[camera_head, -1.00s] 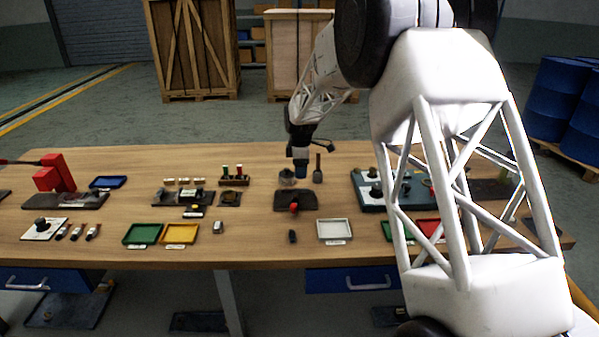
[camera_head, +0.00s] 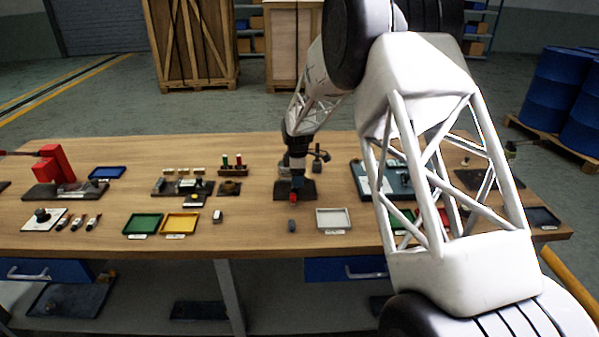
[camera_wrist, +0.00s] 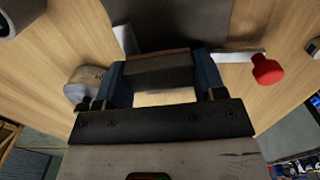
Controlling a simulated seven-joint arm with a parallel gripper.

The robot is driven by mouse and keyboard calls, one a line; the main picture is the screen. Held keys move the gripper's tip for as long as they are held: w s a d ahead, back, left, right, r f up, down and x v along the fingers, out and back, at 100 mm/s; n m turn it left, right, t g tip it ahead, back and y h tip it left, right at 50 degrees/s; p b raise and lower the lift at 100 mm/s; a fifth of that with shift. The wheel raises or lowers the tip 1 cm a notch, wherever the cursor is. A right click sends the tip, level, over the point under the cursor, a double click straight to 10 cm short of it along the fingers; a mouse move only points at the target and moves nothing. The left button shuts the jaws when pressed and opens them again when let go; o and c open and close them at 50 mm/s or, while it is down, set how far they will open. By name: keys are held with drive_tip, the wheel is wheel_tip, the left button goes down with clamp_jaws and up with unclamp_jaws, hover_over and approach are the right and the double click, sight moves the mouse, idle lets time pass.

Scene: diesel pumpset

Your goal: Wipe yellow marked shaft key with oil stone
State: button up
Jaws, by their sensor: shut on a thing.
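My gripper (camera_head: 297,178) is low over the dark fixture plate (camera_head: 281,190) in the middle of the table. In the wrist view its two blue fingers are shut on a dark grey block with a brown edge (camera_wrist: 160,74), which looks like the oil stone. The dark plate also shows beyond the block (camera_wrist: 180,25). A red knob (camera_head: 293,197) is at the plate's front; it shows on the right in the wrist view (camera_wrist: 267,70). I cannot make out the yellow marked shaft key. I cannot tell whether the block touches anything below it.
A round metal part (camera_wrist: 86,82) stands close to my gripper's left finger. Green (camera_head: 143,224) and yellow (camera_head: 180,224) trays are left. A grey-blue case (camera_head: 372,182) is right.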

drive_tip(key=shift+a+f, duration=0.15)
drive_tip(key=shift+a, duration=0.55)
drive_tip(key=shift+a+f, duration=0.1)
drive_tip(key=shift+a, duration=0.55)
drive_tip(key=shift+a+r, duration=0.15)
drive_tip(key=shift+a, duration=0.1)
drive_tip(key=shift+d+f, duration=0.2)
drive_tip(key=shift+f, duration=0.05)
drive_tip(key=shift+d+r, duration=0.2)
drive_tip(key=shift+d, duration=0.3)
drive_tip(key=shift+d+f, duration=0.2)
drive_tip(key=shift+d, duration=0.1)
drive_tip(key=shift+d+r, duration=0.15)
drive_tip(key=shift+d, duration=0.55)
drive_tip(key=shift+d+r, duration=0.15)
drive_tip(key=shift+r, duration=0.45)
drive_tip(key=shift+d+r, duration=0.15)
drive_tip(key=shift+r, duration=3.35)
drive_tip(key=shift+d, duration=0.1)
